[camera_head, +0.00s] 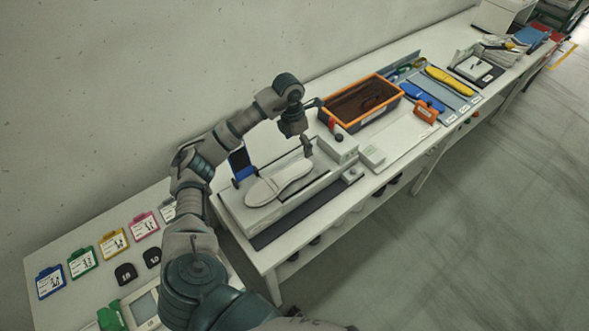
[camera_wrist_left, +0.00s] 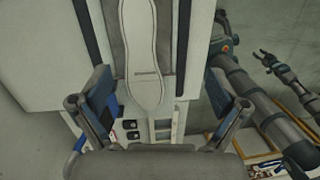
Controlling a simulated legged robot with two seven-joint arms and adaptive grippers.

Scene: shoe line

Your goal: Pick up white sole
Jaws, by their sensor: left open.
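The white sole (camera_head: 278,183) lies flat on the grey bed of a bench machine (camera_head: 240,207) in the head view. It also shows lengthwise in the upper middle of the left wrist view (camera_wrist_left: 142,45). My left gripper (camera_head: 307,147) hangs above the far end of the sole, fingers pointing down. In the left wrist view its two fingers (camera_wrist_left: 158,82) stand wide apart, one on either side of the sole's lower end, with nothing between them. An arm that looks like my right one shows at the right of that view, with its small gripper (camera_wrist_left: 268,60) away from the sole.
An orange-rimmed dark bin (camera_head: 348,122) stands behind the machine on the white bench. Colored tags (camera_head: 112,242) lie on the left table. A wall runs along the bench's left side. The floor at right is clear.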

